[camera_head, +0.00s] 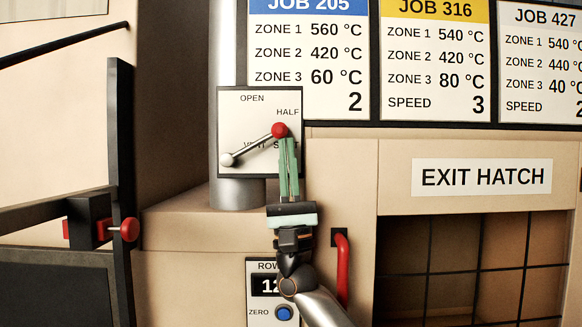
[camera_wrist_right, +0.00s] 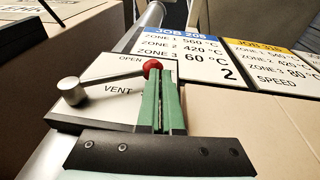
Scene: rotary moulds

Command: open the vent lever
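The vent lever (camera_head: 254,146) is a silver rod with a red knob (camera_head: 279,130) and a pale pivot at lower left. It is on a white plate (camera_head: 234,111) marked OPEN, HALF and SHUT. The rod slants up to the right, with the knob just below HALF and above the partly hidden SHUT. My right gripper (camera_head: 288,142) has green fingers pressed close together, their tips at the knob's lower right. In the right wrist view the knob (camera_wrist_right: 152,68) is at the fingertips (camera_wrist_right: 166,70), not between them; contact is unclear. My left gripper is out of view.
The plate is on a grey vertical pipe (camera_head: 238,192). Job boards (camera_head: 309,95) hang above right. Below are a red handle (camera_head: 342,268) and a row counter with a blue button (camera_head: 284,313). The EXIT HATCH opening (camera_head: 470,265) is right; a dark frame (camera_head: 121,180) stands left.

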